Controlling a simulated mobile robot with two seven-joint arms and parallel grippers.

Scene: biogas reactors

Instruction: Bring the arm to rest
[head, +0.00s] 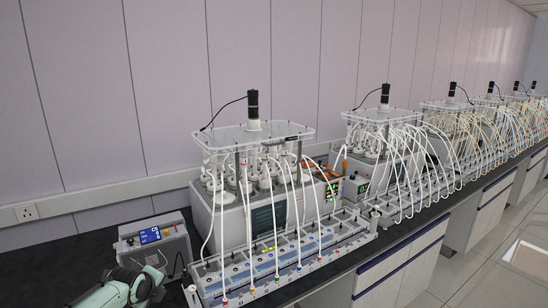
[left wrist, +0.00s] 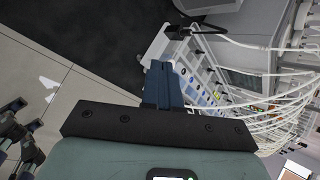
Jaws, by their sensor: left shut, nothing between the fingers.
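My left gripper (left wrist: 164,84) shows in the left wrist view with its two blue fingers together and nothing between them. Behind its tips are the dark bench top and the end of a pale tubing rack (left wrist: 168,42). I cannot tell the exact gap, but no contact is visible. In the head view, part of my left arm shows at the bottom left, in front of the control box; its fingers are not visible there. My right gripper is not in view.
A grey control box (head: 154,246) with a blue screen stands on the black bench (head: 60,262). Right of it, the nearest reactor (head: 215,215) and its tubing rack (head: 352,236) carry many looping white tubes. More reactors line the bench. Left of the box, the bench is clear.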

